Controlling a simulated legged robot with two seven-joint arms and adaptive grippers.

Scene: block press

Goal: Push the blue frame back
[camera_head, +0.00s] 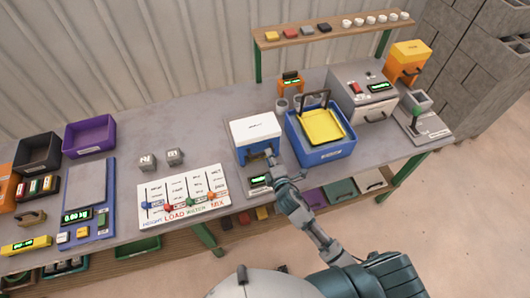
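A press-like unit with a white top (255,127) and a blue frame (257,147) under it stands near the table's front edge, at the picture's middle. My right arm reaches up from the bottom, and its gripper (273,160) is at the front of the blue frame. It looks very close to the frame or touching it; I cannot tell which. The fingers are small and partly hidden against the blue, so their opening is unclear. A small green-lit display (259,180) sits just in front of the unit. My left gripper is not in view.
A blue bin with a yellow tray (322,125) stands close on the right. A white slider panel (184,194) lies on the left, with two grey cubes (160,159) behind it. A grey machine (362,97) stands farther right. A raised wooden shelf (330,32) is at the back.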

